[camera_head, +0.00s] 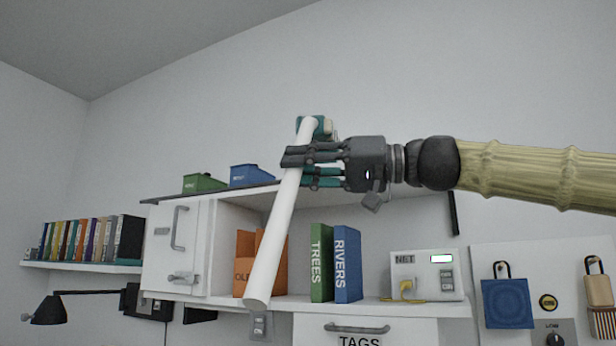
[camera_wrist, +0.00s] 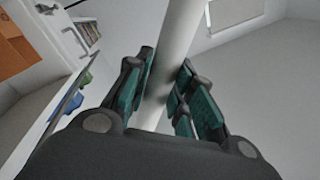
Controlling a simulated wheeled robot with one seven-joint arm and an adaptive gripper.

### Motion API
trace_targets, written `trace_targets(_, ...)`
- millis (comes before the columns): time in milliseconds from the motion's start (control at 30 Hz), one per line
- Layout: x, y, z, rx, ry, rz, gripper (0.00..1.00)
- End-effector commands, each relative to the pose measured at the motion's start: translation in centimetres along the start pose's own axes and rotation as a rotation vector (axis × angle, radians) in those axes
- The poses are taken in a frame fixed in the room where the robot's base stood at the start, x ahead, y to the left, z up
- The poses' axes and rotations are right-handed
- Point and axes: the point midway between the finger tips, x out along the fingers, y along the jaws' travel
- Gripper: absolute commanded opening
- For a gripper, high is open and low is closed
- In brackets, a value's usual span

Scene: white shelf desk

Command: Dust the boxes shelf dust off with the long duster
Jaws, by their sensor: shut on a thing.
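My gripper (camera_head: 308,165) is shut around a long white handle (camera_head: 273,240), which I take to be the long duster. The handle slants from upper right to lower left in the head view, in front of the shelf desk. A teal and pale piece (camera_head: 318,127) shows at its upper end, partly behind the handle. The wrist view shows the white handle (camera_wrist: 170,50) between the teal fingers (camera_wrist: 160,98). A green box (camera_head: 204,183) and a blue box (camera_head: 251,175) stand on the top shelf (camera_head: 160,200), left of my gripper. I cannot make out dust there.
Below are an orange binder (camera_head: 245,262), a green TREES book (camera_head: 321,262), a blue RIVERS book (camera_head: 347,265) and a NET box (camera_head: 425,275). A row of books (camera_head: 90,240) and a black lamp (camera_head: 50,310) are at left. The wall above is clear.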

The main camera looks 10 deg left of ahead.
Motion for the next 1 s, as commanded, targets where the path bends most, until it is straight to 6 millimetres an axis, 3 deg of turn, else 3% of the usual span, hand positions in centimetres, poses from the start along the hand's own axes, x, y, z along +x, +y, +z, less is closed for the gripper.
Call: trace_targets(1000, 2.4, -7.2, 5.3, -0.003, 0.000, 0.000, 0.00)
